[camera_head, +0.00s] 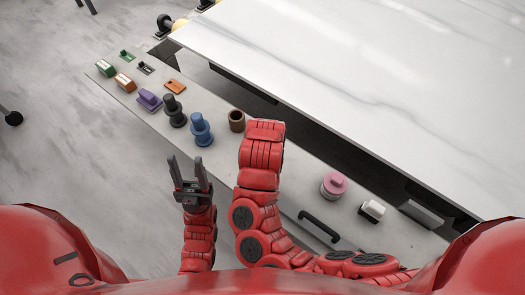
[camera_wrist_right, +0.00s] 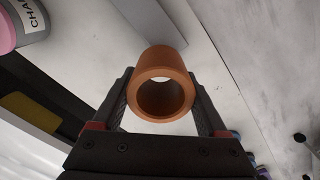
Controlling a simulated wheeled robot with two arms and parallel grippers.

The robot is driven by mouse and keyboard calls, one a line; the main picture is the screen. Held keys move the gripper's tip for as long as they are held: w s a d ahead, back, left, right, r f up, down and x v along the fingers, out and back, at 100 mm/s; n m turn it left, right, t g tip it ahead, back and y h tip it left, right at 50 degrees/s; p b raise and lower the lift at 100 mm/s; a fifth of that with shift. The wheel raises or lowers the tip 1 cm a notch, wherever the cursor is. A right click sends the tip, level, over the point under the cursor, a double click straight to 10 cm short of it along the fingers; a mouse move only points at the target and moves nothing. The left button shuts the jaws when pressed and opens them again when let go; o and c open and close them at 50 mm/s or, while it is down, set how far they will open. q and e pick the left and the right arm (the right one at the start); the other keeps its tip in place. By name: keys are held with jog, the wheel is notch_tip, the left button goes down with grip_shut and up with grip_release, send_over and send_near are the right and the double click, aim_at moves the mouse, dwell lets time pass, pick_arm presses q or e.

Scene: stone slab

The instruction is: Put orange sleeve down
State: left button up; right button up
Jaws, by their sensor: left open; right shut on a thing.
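The orange sleeve (camera_wrist_right: 163,84) is a short hollow tube. In the right wrist view it sits between the two fingers of my right gripper (camera_wrist_right: 166,100), which is shut on it. Its open end faces the camera. I cannot tell whether its far end touches a surface. In the head view my right gripper is hidden behind my own red arm. A brown open-topped cylinder (camera_head: 237,121) stands out just left of that arm; I cannot tell whether it is the held sleeve. My left gripper (camera_head: 187,165) is open and empty, left of the arm and in front of the blue piece.
On the grey board are a blue stepped piece (camera_head: 201,130), a dark one (camera_head: 174,110), a purple one (camera_head: 149,100), smaller green and orange parts, a pink-topped cylinder (camera_head: 333,185), a white block (camera_head: 372,210) and a black handle (camera_head: 318,226). A white marble slab (camera_head: 380,80) lies behind.

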jog(key=w, duration=0.4)
jog(key=w+f, duration=0.1)
jog(key=w, duration=0.8)
jog(key=shift+w+d+f, duration=0.1)
jog(key=shift+w+f, duration=0.1)
jog(key=shift+w, duration=0.2)
jog(key=shift+w+d+p, duration=0.15)
jog(key=shift+w+p, duration=0.15)
notch_tip(320, 180, down, 2)
jog(key=shift+s+f+p, duration=0.15)
jog(key=shift+p, duration=0.25)
jog(key=shift+f, duration=0.6)
jog(key=shift+f, duration=0.15)
jog(key=o, duration=1.4)
jog(key=shift+c, duration=0.2)
